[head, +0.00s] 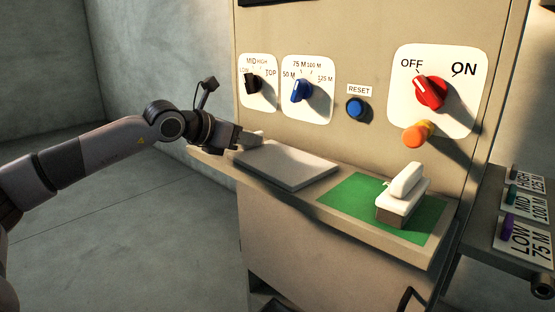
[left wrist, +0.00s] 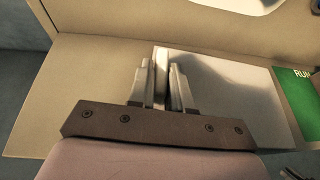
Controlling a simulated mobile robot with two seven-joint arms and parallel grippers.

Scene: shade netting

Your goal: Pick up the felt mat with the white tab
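A flat pale grey slab or mat (head: 285,164) lies on the shelf of the cabinet. It also shows in the left wrist view (left wrist: 225,90). My left gripper (head: 250,138) is at the slab's far left end.
A green area (head: 350,195) on the shelf bears a white-handled block (head: 400,205). Knobs, a blue reset button (head: 356,108) and an orange peg (head: 418,133) stick out from the panel above. A side rack (head: 490,205) with labelled cards stands at right. Open floor lies left.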

